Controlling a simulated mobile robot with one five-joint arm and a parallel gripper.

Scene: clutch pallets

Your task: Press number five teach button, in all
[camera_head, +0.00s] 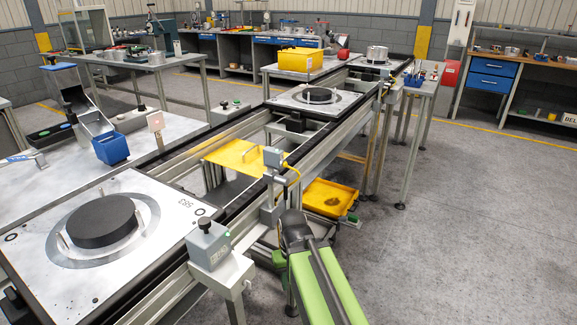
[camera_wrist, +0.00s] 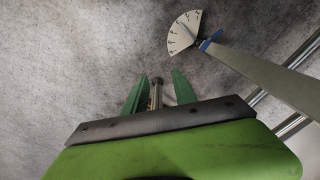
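In the head view, a grey box with a black knob (camera_head: 208,242) stands on a post beside the near pallet (camera_head: 165,265). A smaller grey box with a yellow cable (camera_head: 272,157) is mounted on the rail farther on. I cannot read a number five on either, and cannot tell which button is the teach button. My green arm rises from the bottom in the head view, right of the knob box; its gripper cannot be made out there. In the wrist view my gripper (camera_wrist: 158,88) has its two green fingers apart, with a thin metal rod (camera_wrist: 155,95) showing between them.
A fan-shaped dial (camera_wrist: 184,32) and a grey bar are in the wrist view, over grey floor. The near pallet bears a black disc (camera_head: 102,222). A blue bin (camera_head: 111,147) and a yellow tray (camera_head: 330,198) are nearby. The floor at right is clear.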

